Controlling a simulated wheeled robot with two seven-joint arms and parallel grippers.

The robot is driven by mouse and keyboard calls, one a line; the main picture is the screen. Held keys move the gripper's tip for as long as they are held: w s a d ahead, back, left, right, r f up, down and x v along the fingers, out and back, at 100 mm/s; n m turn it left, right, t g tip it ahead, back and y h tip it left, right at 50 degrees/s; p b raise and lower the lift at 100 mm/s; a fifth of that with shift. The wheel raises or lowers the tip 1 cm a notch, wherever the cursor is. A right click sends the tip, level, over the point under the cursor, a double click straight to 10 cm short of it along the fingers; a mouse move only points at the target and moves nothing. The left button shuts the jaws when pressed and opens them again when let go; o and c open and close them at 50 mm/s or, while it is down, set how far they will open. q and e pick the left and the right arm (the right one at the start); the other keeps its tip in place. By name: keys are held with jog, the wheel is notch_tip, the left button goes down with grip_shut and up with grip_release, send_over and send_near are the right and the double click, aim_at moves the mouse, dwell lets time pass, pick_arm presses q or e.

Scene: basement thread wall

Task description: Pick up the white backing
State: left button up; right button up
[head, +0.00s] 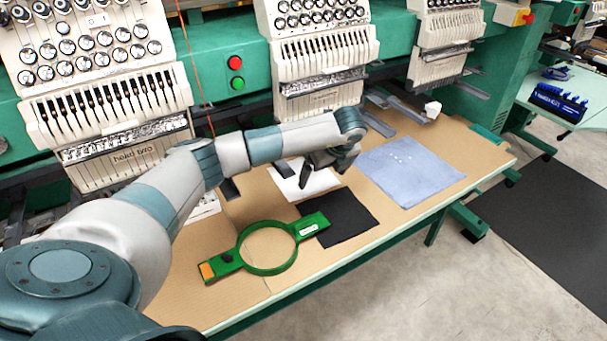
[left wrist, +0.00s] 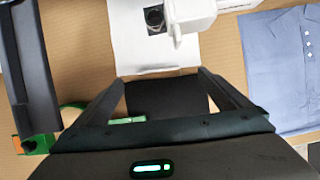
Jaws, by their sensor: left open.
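The white backing (head: 318,183) is a flat pale sheet on the brown table, behind a black cloth (head: 345,222), in the head view. My left arm and gripper hide part of it. My left gripper (head: 312,172) is above the backing, pointing down, with its jaws apart. In the left wrist view the backing (left wrist: 138,52) lies beyond the fingertips of the open, empty gripper (left wrist: 163,76). A white machine part with a dark round opening covers some of the backing there. I cannot tell how far above the sheet the fingertips are. My right gripper is not in view.
A green hoop (head: 241,262) lies in front, partly on the black cloth. A blue cloth (head: 412,172) with small white bits lies to the right. White embroidery heads (head: 325,55) overhang the table's back. The table's right front corner is clear.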

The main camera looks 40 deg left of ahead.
aim_at(316, 191)
pick_arm(q)
jog(key=shift+w+a+f, duration=0.1)
jog(key=shift+a+f, duration=0.1)
jog(key=shift+f, duration=0.5)
jog(key=shift+a+f+p, duration=0.1)
jog(key=shift+f+p, duration=0.15)
jog(key=shift+p, duration=0.2)
jog(key=x, duration=0.1)
jog(key=p+x, duration=0.2)
jog(key=shift+s+a+f, duration=0.1)
jog(key=shift+s+f, duration=0.2)
jog(key=shift+f, duration=0.1)
jog(key=shift+w+a+f, duration=0.1)
jog(key=shift+w+f, duration=0.05)
jog(key=shift+f, duration=0.3)
jog(key=c, duration=1.1)
